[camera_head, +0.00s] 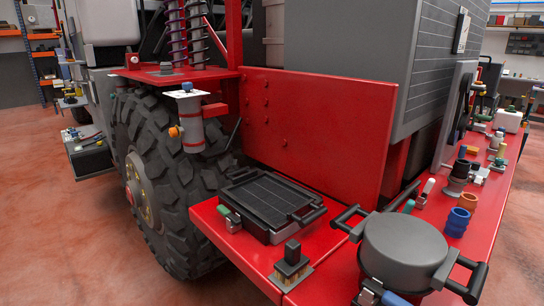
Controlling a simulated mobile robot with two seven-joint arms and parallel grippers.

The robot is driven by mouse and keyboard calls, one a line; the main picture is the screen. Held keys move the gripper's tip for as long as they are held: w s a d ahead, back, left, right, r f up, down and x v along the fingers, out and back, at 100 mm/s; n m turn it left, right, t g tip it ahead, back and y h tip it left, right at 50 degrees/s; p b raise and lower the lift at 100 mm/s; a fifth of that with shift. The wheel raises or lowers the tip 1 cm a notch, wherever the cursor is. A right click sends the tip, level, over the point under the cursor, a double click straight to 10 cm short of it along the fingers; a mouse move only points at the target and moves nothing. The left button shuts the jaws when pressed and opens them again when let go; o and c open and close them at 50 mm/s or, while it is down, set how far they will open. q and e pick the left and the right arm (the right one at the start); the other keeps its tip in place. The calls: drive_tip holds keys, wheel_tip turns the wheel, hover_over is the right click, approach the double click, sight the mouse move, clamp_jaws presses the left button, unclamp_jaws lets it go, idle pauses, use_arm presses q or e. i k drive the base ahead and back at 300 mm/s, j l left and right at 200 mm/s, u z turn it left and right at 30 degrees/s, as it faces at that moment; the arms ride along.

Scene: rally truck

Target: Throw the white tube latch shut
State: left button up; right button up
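A small latch with a white tube-shaped handle (427,188) sits on the red truck deck, right of centre in the head view. Its handle is tilted up. Its base is small, and I cannot tell whether it is engaged. Neither of my grippers shows in this view.
A black lidded case (268,203) with a green-handled latch and a round grey lidded pot (403,247) with black handles stand on the front deck. Blue rings (457,222) and several small fittings line the right deck. The big tyre (165,180) is at left.

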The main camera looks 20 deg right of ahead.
sight(431, 182)
drive_tip(key=i+j+z, duration=0.15)
drive_tip(key=z, duration=0.3)
drive_tip(key=i+j+z, duration=0.2)
drive_tip(key=z, duration=0.2)
drive_tip(key=i+j+z, duration=0.15)
drive_tip(key=j+z, duration=0.15)
drive_tip(key=z, duration=0.15)
drive_tip(key=j+z, duration=0.3)
drive_tip(key=z, duration=0.15)
drive_tip(key=i, duration=0.05)
